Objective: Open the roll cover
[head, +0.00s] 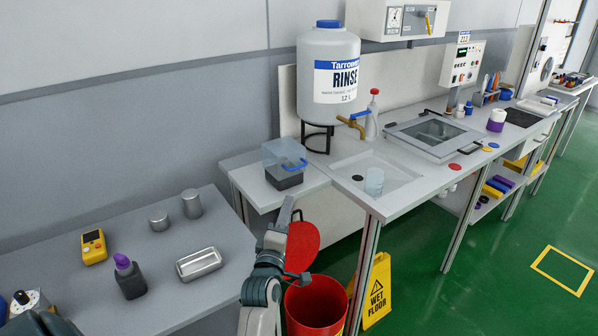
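No cover is plainly a roll cover here. The likeliest is the grey-framed basin cover (402,131) set into the long bench, with a translucent panel showing a darker inside; I cannot tell how far it is open. My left gripper (291,212) points up and away at the lower middle, in front of the small side bench and far from that basin. Its fingers are small and seen nearly edge-on, so their gap is unclear. I see nothing held in it. My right gripper is out of view.
A red bin (316,308) with its raised red lid (303,246) stands by my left arm. A yellow wet-floor sign (377,292) stands beside it. A rinse tank (328,52), sink (398,174) and clear box (284,160) are behind. Green floor at right is free.

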